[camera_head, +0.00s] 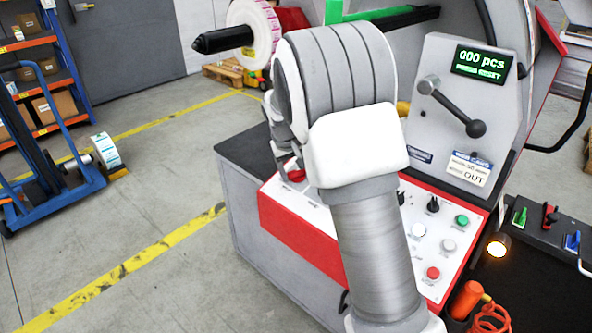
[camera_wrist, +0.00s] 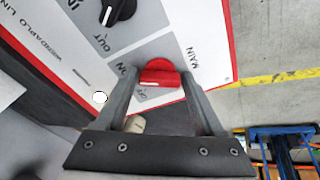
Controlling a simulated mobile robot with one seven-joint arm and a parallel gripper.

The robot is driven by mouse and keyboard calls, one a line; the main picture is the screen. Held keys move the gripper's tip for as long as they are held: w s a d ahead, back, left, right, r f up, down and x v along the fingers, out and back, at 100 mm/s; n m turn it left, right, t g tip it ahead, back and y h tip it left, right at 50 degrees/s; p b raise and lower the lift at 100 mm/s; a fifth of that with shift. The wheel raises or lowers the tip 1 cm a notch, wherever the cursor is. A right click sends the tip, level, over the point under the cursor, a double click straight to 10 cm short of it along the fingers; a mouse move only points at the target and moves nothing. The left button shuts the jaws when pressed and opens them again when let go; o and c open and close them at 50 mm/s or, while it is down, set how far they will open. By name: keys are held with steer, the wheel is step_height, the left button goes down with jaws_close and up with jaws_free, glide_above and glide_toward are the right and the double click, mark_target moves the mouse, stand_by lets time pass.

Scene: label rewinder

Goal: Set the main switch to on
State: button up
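The main switch is a red rotary knob (camera_wrist: 159,73) on a grey label patch marked MAIN, on the white, red-edged control panel (camera_wrist: 205,25). ON and OFF lettering beside it is partly covered by a finger. My gripper (camera_wrist: 158,78) reaches down to the knob, with one finger on each side of it. The fingers stand apart, and the knob sits between their tips; I cannot tell whether they touch it. The knob's setting is not clear. In the head view, my arm covers much of the panel, and a bit of the red knob (camera_head: 296,175) shows below my gripper.
A black selector knob (camera_wrist: 117,10) sits near the main switch. The panel also carries a green button (camera_head: 462,220) and a red button (camera_head: 433,273). A crank lever (camera_head: 455,110) and display (camera_head: 482,63) stand behind. Open floor lies left of the machine.

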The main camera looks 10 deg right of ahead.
steer(key=o, duration=0.3)
steer(key=p+v, duration=0.3)
steer(key=v, duration=1.4)
steer(key=shift+r, duration=0.2)
steer(key=shift+s, duration=0.1)
